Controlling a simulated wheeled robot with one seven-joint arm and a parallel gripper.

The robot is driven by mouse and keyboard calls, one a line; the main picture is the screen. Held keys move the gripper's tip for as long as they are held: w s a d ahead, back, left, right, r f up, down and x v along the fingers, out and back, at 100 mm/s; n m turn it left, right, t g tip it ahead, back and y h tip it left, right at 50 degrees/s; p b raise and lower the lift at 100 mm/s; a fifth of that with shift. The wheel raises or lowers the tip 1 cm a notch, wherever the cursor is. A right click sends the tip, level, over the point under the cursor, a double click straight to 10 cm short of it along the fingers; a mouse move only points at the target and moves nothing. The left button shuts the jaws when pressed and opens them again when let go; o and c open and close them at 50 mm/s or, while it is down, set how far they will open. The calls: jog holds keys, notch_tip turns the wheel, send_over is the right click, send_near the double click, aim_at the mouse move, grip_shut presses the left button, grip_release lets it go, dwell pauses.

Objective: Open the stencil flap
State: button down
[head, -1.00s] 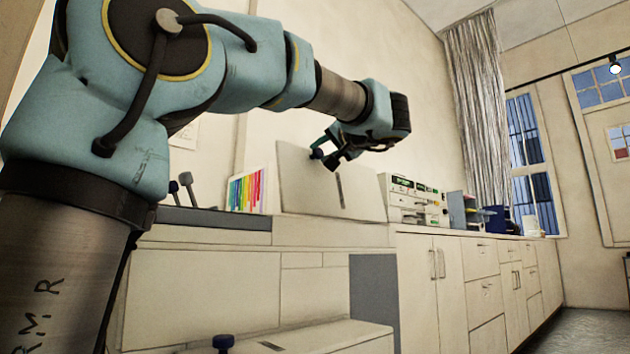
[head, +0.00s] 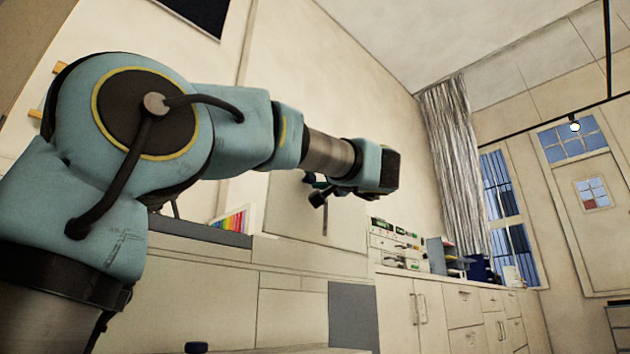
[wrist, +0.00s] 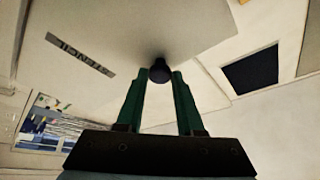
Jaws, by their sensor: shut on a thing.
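The stencil flap (wrist: 130,35) is a pale panel with a dark strip lettered STENCIL (wrist: 80,54) in the wrist view. A round dark knob (wrist: 160,69) sits at the flap's edge. My gripper (wrist: 160,78) has its two green fingers on either side of the knob and is shut on it. In the head view the flap (head: 290,212) stands steeply raised above the counter. My gripper (head: 317,190) is at its upper part, partly hidden by my wrist, and the knob cannot be made out there.
A rainbow-striped card (head: 233,221) stands left of the flap. Instruments with green displays (head: 394,230) and a grey file holder (head: 441,255) stand to the right on the counter. White cabinets (head: 399,315) run below.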

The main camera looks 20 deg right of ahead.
jog(key=c, duration=0.5)
grip_release()
jog(key=p+v, duration=0.1)
jog(key=v, duration=1)
jog(key=shift+p, duration=0.35)
